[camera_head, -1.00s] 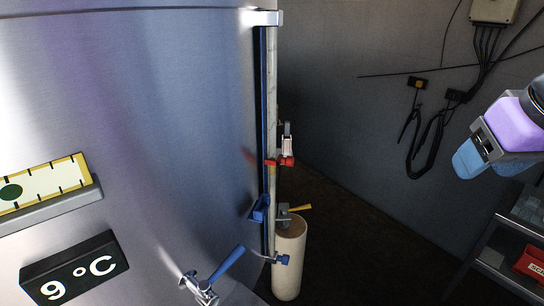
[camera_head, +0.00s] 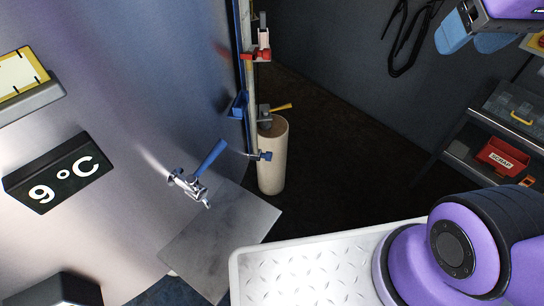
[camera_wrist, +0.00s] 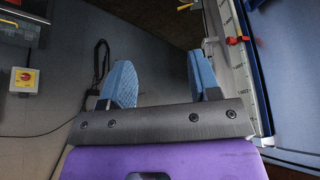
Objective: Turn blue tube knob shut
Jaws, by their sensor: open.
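The red clamp also shows at the right of the wrist view (camera_wrist: 237,40); the blue knob is not clear there. My gripper (camera_head: 478,36) is at the top right of the head view, well apart from the knob. In the wrist view its blue fingers (camera_wrist: 163,78) are apart with nothing between them.
A tap with a blue lever (camera_head: 212,158) juts from the tank (camera_head: 130,110) left of the knob. A yellow-handled valve (camera_head: 280,107) is by the post top (camera_head: 271,160). A shelf with a red bin (camera_head: 503,156) stands right. Dark floor between is clear.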

